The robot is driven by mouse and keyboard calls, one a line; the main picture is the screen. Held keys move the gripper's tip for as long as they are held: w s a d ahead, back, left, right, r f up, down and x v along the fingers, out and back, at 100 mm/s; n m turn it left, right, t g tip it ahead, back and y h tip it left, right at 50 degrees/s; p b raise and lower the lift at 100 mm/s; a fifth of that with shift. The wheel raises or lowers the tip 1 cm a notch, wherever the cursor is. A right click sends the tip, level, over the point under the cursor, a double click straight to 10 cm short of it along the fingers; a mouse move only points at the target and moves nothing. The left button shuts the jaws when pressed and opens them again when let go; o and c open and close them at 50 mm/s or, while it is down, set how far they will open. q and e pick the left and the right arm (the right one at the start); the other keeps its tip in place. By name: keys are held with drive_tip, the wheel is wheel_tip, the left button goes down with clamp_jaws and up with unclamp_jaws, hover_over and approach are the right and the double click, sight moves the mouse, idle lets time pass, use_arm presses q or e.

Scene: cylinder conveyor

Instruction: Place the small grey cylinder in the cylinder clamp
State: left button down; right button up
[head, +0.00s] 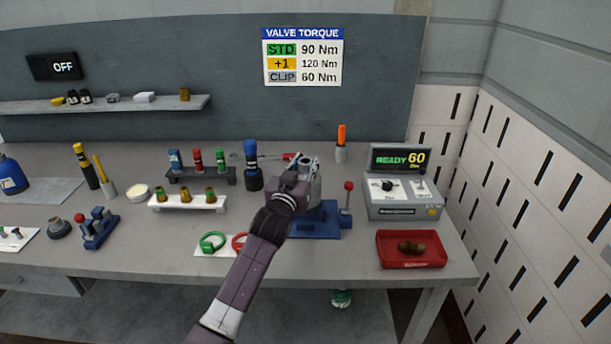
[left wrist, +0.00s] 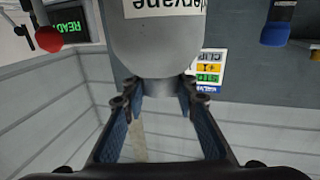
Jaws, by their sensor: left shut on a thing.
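My left gripper (head: 300,172) is shut on the small grey cylinder (head: 315,185), over the blue-based cylinder clamp (head: 325,232). The clamp has a lever with a red knob (head: 348,186) at its right. In the left wrist view, the left gripper's fingers (left wrist: 165,95) close around the narrow neck of the cylinder (left wrist: 155,42), which carries a white label. The gripper and arm hide much of the cylinder and clamp in the head view, so I cannot tell whether the cylinder is seated. My right gripper is not in view.
A grey box with a "READY 60" display (head: 400,195) stands right of the clamp, with a red tray (head: 390,262) in front. A blue-capped bottle (head: 252,170) stands left of the gripper. Green (head: 212,242) and red (head: 239,241) rings lie at the front. Racks stand further left.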

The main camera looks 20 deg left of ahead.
sight(306, 174)
use_arm(q)
drive_tip(key=shift+f, duration=2)
drive_tip(key=c, duration=1.7)
unclamp_jaws()
drive_tip(key=shift+f, duration=0.25)
drive_tip(key=shift+o, duration=0.8)
drive_tip(key=shift+s, duration=0.1)
drive_tip(key=shift+r, duration=0.1)
drive_tip(key=s+b, duration=0.1)
drive_tip(key=s, duration=1.1)
drive_tip(key=shift+d, duration=0.15)
